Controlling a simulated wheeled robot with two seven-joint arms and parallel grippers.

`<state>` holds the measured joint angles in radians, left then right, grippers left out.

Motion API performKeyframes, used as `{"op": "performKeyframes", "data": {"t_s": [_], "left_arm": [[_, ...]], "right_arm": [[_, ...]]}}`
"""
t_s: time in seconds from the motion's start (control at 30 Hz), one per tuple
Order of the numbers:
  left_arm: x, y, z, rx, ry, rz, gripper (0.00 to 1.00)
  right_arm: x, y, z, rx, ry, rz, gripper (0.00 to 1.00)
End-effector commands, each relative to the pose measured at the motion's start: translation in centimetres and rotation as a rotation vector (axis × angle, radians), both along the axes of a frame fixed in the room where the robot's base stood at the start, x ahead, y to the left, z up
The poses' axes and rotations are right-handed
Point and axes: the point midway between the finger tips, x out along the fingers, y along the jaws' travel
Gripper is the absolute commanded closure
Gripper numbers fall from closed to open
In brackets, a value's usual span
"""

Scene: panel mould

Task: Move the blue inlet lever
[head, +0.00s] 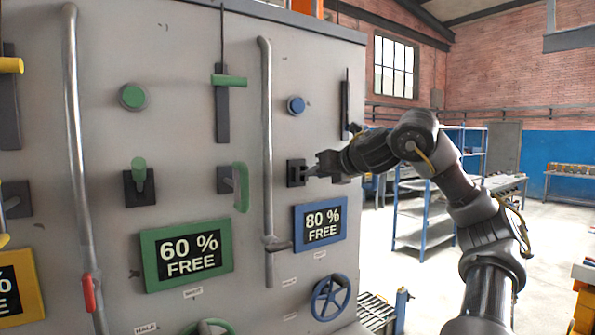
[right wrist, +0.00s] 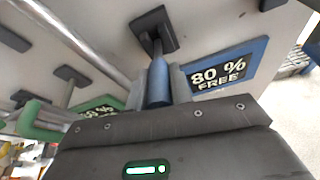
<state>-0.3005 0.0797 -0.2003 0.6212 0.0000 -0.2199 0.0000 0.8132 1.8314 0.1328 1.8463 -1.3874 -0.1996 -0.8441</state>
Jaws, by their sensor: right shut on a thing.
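The grey panel (head: 190,90) fills the left of the head view. The blue lever's dark base plate (head: 291,173) is on its right part, above the blue-framed "80 % FREE" display (head: 321,222). My right gripper (head: 312,170) reaches it from the right and hides the handle there. In the right wrist view, the blue lever handle (right wrist: 158,82) stands between my gripper's fingers, which are shut on it. Its shaft runs up to the dark base plate (right wrist: 153,22). My left gripper is not in view.
A metal pipe (head: 266,110) runs vertically just left of the blue lever. A blue button (head: 296,105) is above and a blue handwheel (head: 330,297) below. Green controls, with a green lever (head: 139,170), are further left. A blue shelf rack (head: 425,215) stands behind my right arm.

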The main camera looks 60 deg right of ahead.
Motion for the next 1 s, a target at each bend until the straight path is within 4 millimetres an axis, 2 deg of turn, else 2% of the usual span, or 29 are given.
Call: {"op": "performKeyframes", "data": {"t_s": [0.03, 0.1, 0.5, 1.0], "left_arm": [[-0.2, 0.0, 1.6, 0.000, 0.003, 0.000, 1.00], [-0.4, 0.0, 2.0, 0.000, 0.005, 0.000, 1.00], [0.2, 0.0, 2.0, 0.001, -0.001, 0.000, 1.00], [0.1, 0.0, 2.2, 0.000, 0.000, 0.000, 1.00]], "right_arm": [[-0.1, -0.2, 0.9, 0.012, 0.039, -0.004, 1.00], [-0.2, -0.3, 1.0, 0.030, 0.079, -0.009, 1.00], [0.5, -0.5, 2.4, 0.114, 0.264, -0.009, 1.00], [0.9, -0.4, 3.1, 0.139, 0.309, 0.000, 1.00]]}}
